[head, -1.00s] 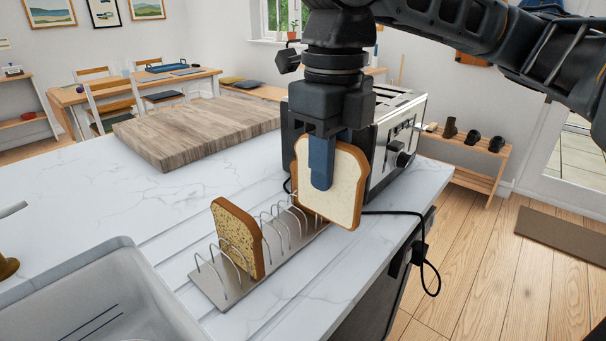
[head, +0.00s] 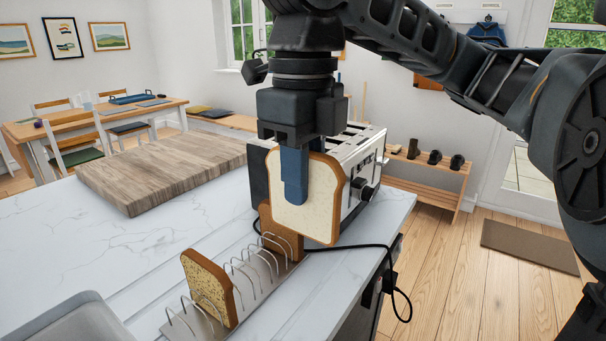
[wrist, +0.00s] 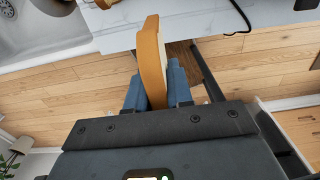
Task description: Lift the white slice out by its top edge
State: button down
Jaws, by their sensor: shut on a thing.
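The white slice (head: 309,205) has a pale face and a brown crust. My gripper (head: 295,190) is shut on its top part, with one blue finger across the face in the head view. The slice hangs upright, apparently above the far end of the toast rack (head: 203,325). In the wrist view, the slice (wrist: 152,60) stands edge-on between the two blue fingers. A seeded brown slice (head: 208,285) stands in the rack's near end. Another brown piece (head: 278,236) stands at the far end, partly hidden by the white slice.
A toaster (head: 362,170) stands close behind the white slice, and its black cord (head: 350,247) runs along the counter. A wooden board (head: 160,170) lies to the left. The rack's middle wire slots (head: 245,265) look empty. The counter's right edge is near.

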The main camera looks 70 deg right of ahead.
jog(key=shift+r+p, duration=1.75)
jog(key=shift+r, duration=0.4)
